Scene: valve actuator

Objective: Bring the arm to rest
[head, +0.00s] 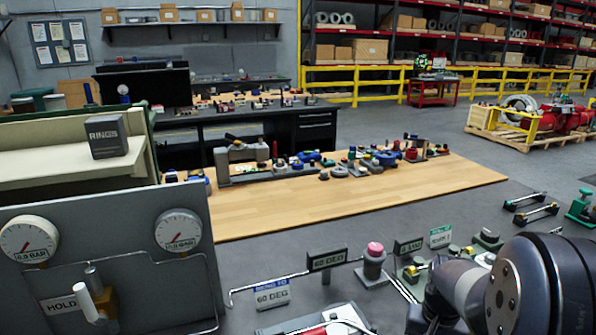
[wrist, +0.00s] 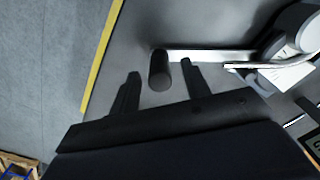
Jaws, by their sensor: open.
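My gripper (wrist: 160,69) is open in the wrist view, its two dark fingers spread apart. A dark cylindrical handle (wrist: 158,76) shows between the fingers, with a visible gap on each side. It sits at the end of a bright metal lever (wrist: 205,56) that runs right towards a pale round body (wrist: 300,28). I cannot tell how deep the handle is between the fingers. In the head view my arm (head: 500,290) fills the lower right corner, and my gripper cannot be made out there.
A grey panel with gauges (head: 180,230) and a HOLD valve (head: 92,298) stands at the left. A pink-topped knob (head: 375,249) and sign plates (head: 327,260) stand close left of my arm. A wooden bench (head: 270,205) with fittings lies behind. A yellow line (wrist: 98,55) edges the grey surface.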

